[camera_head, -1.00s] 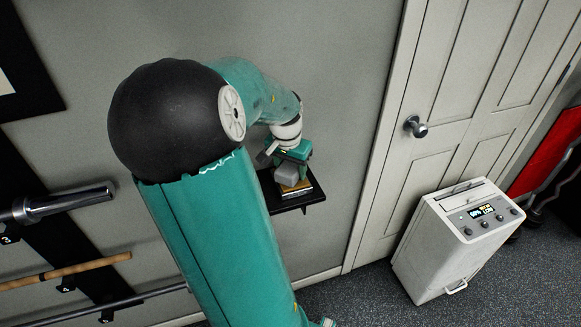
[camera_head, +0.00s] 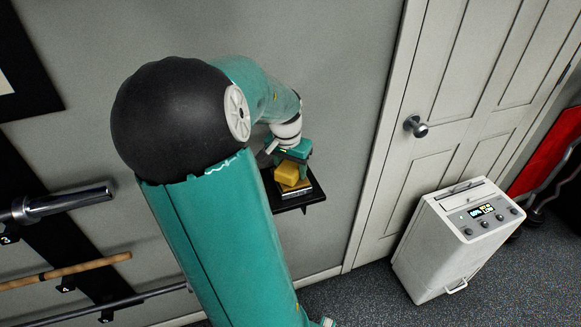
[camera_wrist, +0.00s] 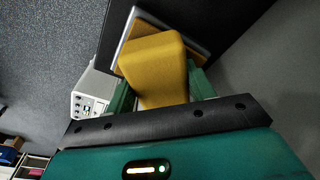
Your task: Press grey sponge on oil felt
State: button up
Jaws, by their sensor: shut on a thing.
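My gripper (camera_head: 291,160) is shut on a block-shaped sponge (camera_head: 286,175), which is yellow all over now. In the wrist view the sponge (camera_wrist: 154,66) sits between my two green fingers (camera_wrist: 160,88). An orange-yellow felt pad (camera_wrist: 139,24) in a shallow metal tray (camera_wrist: 197,46) lies just beyond the sponge's far end, partly hidden by it. In the head view the tray (camera_head: 297,192) is right under the sponge. I cannot tell whether sponge and felt touch.
The tray stands on a small black wall shelf (camera_head: 315,197). A white door (camera_head: 390,190) and a white machine with a display (camera_head: 455,240) are to the right. Bars hang on a rack (camera_head: 70,205) at the left.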

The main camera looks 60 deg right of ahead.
aim_at(292, 163)
jog(key=shift+r, duration=3.3)
jog(key=shift+a, duration=0.1)
